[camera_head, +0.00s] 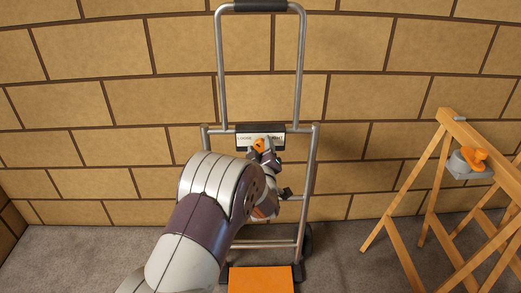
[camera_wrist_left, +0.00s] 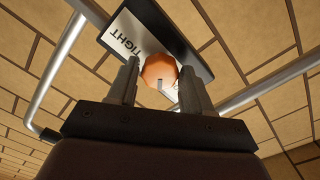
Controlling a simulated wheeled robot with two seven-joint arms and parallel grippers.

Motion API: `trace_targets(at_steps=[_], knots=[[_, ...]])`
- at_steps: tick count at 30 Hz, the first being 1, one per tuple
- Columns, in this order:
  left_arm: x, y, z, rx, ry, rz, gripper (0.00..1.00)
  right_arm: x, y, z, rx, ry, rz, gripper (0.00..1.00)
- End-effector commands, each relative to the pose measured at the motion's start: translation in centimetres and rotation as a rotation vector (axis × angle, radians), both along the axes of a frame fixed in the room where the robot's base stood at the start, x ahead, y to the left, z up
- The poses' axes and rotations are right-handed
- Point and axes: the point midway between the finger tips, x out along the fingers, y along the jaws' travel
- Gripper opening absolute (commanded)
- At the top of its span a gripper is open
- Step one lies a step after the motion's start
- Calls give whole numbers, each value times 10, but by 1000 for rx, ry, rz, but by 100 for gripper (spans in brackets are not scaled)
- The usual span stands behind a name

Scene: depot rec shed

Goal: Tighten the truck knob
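The truck knob (camera_head: 259,145) is orange and sits on a pale label plate (camera_head: 243,138) on the upright metal hand truck (camera_head: 221,70). My left gripper (camera_head: 263,155) is at the knob and hides part of the plate. In the left wrist view, the knob (camera_wrist_left: 159,69) shows between the two parted fingertips of my left gripper (camera_wrist_left: 159,75), and the word TIGHT reads on the plate (camera_wrist_left: 125,35). The fingers lie close along both sides of the knob; whether they press on it I cannot tell. My right gripper is not in view.
A block wall (camera_head: 360,100) stands behind the truck. The truck's orange base (camera_head: 262,279) is at the bottom. A wooden trestle (camera_head: 411,200) stands at right with a grey and orange item (camera_head: 471,159) on it. Carpet (camera_head: 345,250) lies clear between truck and trestle.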

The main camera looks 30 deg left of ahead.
Motion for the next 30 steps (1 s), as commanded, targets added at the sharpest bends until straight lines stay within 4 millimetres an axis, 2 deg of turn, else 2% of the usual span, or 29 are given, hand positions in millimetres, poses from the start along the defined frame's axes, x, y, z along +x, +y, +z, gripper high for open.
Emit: trace_targets(at_steps=[1,3,17,30], knots=[[0,0,0,0,0,0,32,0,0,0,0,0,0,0],[0,0,0,0,0,0,11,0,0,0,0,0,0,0],[0,0,1,83,50,0,11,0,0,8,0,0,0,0],[0,-1,3,413,246,0,12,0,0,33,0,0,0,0]])
